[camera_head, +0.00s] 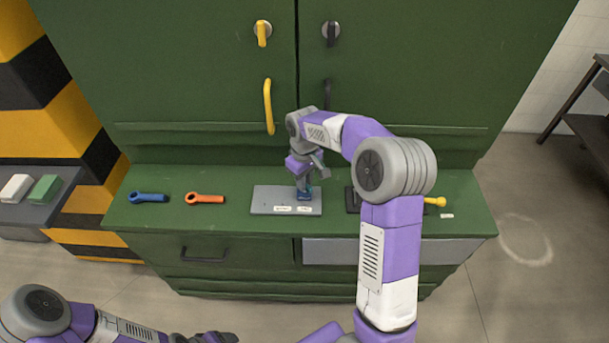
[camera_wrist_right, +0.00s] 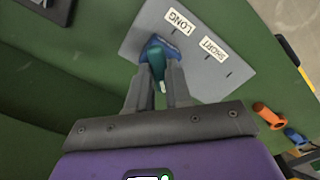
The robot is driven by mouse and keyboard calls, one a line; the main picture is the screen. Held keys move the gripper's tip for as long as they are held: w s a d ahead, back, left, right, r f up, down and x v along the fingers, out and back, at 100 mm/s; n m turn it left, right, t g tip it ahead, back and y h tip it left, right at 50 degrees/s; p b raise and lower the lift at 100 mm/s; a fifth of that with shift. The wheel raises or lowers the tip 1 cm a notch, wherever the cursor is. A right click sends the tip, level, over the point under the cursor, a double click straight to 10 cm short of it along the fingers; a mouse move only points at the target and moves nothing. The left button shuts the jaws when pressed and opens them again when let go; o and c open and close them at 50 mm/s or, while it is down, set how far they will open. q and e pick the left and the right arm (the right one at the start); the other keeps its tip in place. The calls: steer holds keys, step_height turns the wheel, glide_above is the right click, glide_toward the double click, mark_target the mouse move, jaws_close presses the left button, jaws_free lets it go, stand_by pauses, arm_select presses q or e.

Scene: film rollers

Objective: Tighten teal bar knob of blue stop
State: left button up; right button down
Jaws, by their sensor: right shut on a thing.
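The grey plate (camera_head: 263,197) lies on the green counter. In the right wrist view the plate (camera_wrist_right: 208,88) carries LONG and SHORT labels. The blue stop (camera_wrist_right: 147,47) sits at the plate's edge, near the LONG label. The teal bar knob (camera_wrist_right: 157,62) stands on the stop, between the fingertips of my right gripper (camera_wrist_right: 158,72), which is shut on it. In the head view my right gripper (camera_head: 303,190) points down over the plate's right part and largely hides stop and knob. My left gripper (camera_head: 208,338) shows only partly at the bottom edge; its jaws are unclear.
A blue wrench-like tool (camera_head: 148,197) and an orange one (camera_head: 206,199) lie on the counter left of the plate. A yellow-knobbed thing (camera_head: 440,201) shows right of my arm. Green cabinet doors (camera_head: 200,70) with handles rise behind. The counter between orange tool and plate is clear.

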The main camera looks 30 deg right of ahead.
steer(key=m+p, duration=0.1)
steer(key=m, duration=0.2)
steer(key=shift+r+m, duration=0.1)
steer(key=shift+m, duration=0.3)
steer(key=shift+m+p, duration=1.1)
steer(key=shift+m, duration=1.1)
steer(key=c, duration=1)
jaws_free()
steer(key=shift+c, duration=0.2)
step_height(320, 180, up, 7)
steer(key=shift+r+p, duration=0.2)
steer(key=shift+p, duration=0.65)
